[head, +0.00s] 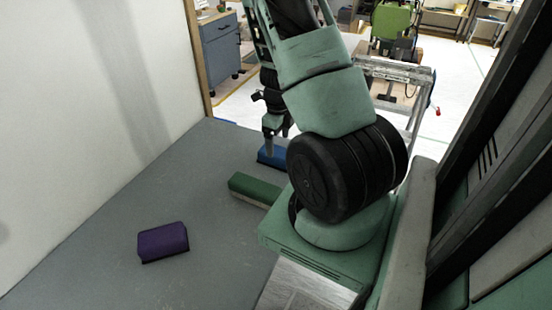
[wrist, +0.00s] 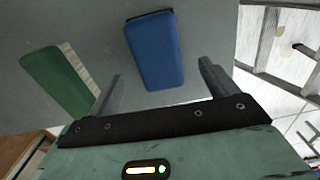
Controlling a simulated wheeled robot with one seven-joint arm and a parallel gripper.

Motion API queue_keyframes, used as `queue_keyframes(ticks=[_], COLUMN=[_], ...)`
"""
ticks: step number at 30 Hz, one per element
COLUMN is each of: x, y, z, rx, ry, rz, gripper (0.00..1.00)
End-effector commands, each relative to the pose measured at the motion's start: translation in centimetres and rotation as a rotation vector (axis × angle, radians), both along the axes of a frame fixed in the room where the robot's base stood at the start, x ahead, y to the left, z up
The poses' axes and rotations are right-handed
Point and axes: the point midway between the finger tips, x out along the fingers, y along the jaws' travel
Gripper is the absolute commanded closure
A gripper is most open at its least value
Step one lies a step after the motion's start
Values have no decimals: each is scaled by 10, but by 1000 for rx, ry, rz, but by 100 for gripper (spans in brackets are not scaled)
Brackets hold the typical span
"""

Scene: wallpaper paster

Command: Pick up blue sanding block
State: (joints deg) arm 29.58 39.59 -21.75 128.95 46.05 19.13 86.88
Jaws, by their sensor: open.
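The blue sanding block (head: 272,158) lies flat on the grey surface, partly hidden by my gripper and arm in the head view. In the wrist view the blue sanding block (wrist: 154,50) shows nearly whole, between and beyond the two fingers. My gripper (head: 276,137) is over the block in the head view. In the wrist view my gripper (wrist: 160,77) has its fingers spread wide with nothing held. Whether a finger touches the block, I cannot tell.
A green block (head: 255,190) with a pale bristle-like side (wrist: 58,80) lies left of the blue block in the wrist view. A purple block (head: 162,242) lies nearer the front left. A white wall (head: 90,100) bounds the left. The grey surface (head: 110,215) is otherwise clear.

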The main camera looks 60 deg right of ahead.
Motion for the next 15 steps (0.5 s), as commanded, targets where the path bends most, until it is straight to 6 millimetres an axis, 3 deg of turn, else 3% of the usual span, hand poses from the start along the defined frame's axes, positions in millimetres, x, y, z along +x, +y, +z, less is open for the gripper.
queue_keyframes(ticks=[10, 15], x=[4, 4], y=[2, 3], z=[-43, -53], rx=[2, 1], ry=[1, 0], rz=[-1, 1], gripper=[15, 15])
